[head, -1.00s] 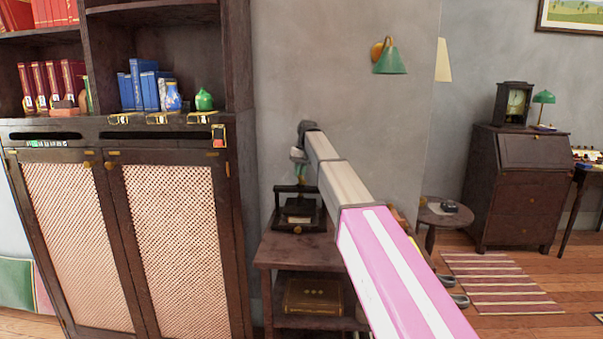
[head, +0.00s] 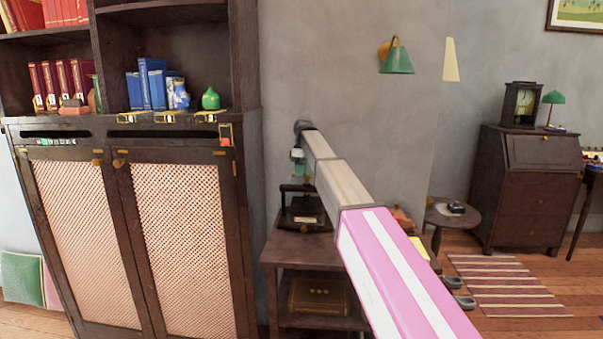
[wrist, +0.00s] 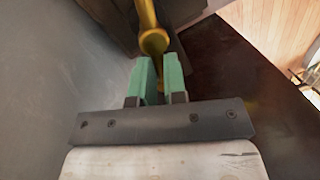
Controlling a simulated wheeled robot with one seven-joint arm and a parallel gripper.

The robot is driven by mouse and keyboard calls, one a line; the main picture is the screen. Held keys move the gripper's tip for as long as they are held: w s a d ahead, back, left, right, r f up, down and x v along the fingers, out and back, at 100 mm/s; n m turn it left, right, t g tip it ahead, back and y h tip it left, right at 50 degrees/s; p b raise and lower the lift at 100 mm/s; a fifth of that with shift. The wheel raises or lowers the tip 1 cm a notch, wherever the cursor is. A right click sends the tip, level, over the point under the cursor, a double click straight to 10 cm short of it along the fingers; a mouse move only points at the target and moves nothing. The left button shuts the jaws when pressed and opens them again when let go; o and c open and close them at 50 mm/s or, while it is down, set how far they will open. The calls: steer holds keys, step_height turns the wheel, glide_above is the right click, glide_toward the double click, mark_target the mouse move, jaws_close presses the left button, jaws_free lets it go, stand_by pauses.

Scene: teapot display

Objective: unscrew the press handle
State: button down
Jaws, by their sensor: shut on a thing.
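The press (head: 303,212) is a small dark frame standing on the dark wooden side table (head: 290,250), partly behind my arm in the head view. In the wrist view its handle (wrist: 153,40) is a gold bar with a rounded knob. My gripper (wrist: 158,64) has green fingers, one on each side of the gold part below the knob, and is shut on it. In the head view my gripper (head: 297,165) is small, just above the press, and the handle is too small to make out there.
A tall dark cabinet (head: 250,190) with lattice doors stands close on the left. The grey wall (head: 340,90) is right behind the press. A brown box (head: 318,296) sits on the table's lower shelf. A round stool (head: 450,217) stands to the right.

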steer(key=shift+s+d+n+h, duration=0.1)
steer(key=shift+s+n+h, duration=0.15)
steer(key=shift+n, duration=0.7)
steer(key=shift+s+n+h, duration=0.15)
steer(key=shift+s+n, duration=0.2)
steer(key=shift+n, duration=0.6)
steer(key=c, duration=1.2)
jaws_free()
steer(key=shift+d, duration=0.1)
steer(key=shift+o, duration=0.2)
